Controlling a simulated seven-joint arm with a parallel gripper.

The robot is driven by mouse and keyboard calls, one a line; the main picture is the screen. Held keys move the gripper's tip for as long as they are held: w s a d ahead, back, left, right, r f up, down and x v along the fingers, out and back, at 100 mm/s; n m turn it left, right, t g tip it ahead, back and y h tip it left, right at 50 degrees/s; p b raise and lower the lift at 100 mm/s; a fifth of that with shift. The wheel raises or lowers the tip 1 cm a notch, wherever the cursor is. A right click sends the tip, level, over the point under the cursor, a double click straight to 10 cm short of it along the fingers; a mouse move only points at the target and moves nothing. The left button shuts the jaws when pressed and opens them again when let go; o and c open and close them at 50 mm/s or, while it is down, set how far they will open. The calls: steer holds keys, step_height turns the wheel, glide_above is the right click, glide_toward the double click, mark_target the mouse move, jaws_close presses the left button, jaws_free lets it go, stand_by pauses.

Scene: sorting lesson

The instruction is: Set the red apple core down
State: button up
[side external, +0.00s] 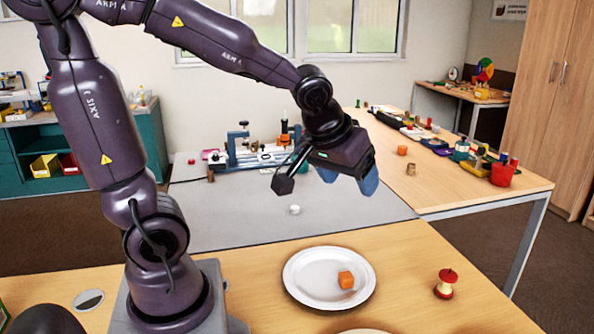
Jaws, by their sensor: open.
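The red apple core (445,284) stands upright on the wooden table, to the right of the white plate (300,275). It has red ends and a pale narrow middle. My gripper (345,185) is open with nothing visible between its blue fingers. It is raised above the far side of the table, up and to the left of the apple core and well apart from it.
A small white object (294,209) is on the grey mat (225,215) below my gripper. A blue bench device (262,150) stands behind. Several small items line the right table (440,180). Wood around the apple core is clear.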

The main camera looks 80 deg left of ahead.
steer(key=s+d+r+m+h, duration=0.1)
steer(key=s+d+r+m, duration=0.1)
steer(key=s, duration=0.3)
steer(key=s+d+r+m+h, duration=0.1)
steer(key=s+d+m, duration=0.1)
steer(key=s+m, duration=0.2)
steer(key=shift+s+d+r, duration=0.35)
steer(key=shift+s+r, duration=0.05)
stand_by(0.4)
